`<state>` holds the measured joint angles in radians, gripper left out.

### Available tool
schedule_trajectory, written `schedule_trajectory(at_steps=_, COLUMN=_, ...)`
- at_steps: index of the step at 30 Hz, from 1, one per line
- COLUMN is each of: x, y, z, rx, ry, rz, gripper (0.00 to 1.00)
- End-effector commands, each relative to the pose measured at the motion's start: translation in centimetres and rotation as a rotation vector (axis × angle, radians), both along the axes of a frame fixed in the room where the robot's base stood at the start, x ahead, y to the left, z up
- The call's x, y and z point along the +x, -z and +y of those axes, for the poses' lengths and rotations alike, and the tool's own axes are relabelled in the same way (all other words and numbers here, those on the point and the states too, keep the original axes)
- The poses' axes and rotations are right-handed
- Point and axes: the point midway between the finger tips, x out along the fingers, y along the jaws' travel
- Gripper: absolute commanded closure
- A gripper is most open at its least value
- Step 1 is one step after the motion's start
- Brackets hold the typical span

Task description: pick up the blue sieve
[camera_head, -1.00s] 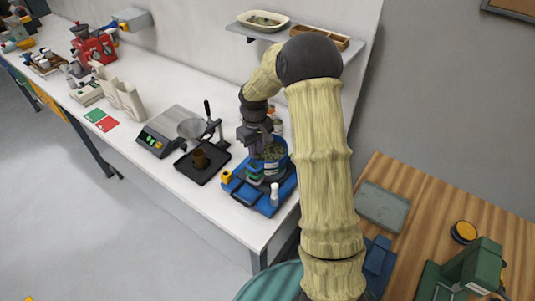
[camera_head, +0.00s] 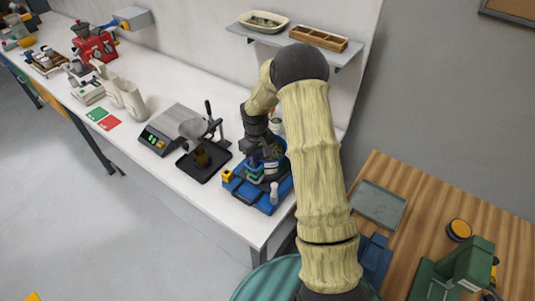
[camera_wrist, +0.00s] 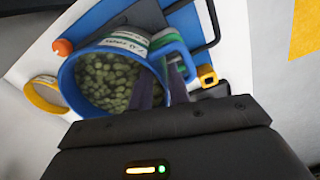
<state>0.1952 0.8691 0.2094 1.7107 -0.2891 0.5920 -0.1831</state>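The blue sieve (camera_wrist: 78,112) is a round blue-rimmed vessel holding green pellets, with a blue loop at its right side in the wrist view. In the head view the sieve (camera_head: 281,146) stands at the blue device (camera_head: 250,196) on the white bench, largely hidden behind my gripper and arm. My gripper (camera_wrist: 162,88) is at the sieve's loop side. Its two dark fingers stand apart, one over the pellets and one by the loop. Contact cannot be made out. My gripper (camera_head: 262,158) also shows low over the device.
A shelf (camera_head: 300,42) hangs behind. A wooden table (camera_head: 405,228) is at right.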

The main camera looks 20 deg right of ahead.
Motion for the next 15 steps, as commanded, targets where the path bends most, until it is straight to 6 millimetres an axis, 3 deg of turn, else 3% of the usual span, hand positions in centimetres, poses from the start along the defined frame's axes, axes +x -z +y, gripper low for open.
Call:
schedule_trajectory(at_steps=1, x=0.00, y=0.00, z=0.00, rx=0.000, ry=0.000, rz=0.000, gripper=0.88)
schedule_trajectory(at_steps=3, x=0.01, y=-0.01, z=0.01, rx=0.000, ry=0.000, rz=0.000, gripper=1.00)
schedule_trajectory(at_steps=15, x=-0.02, y=-0.03, z=-0.02, rx=0.000, ry=0.001, rz=0.001, gripper=1.00)
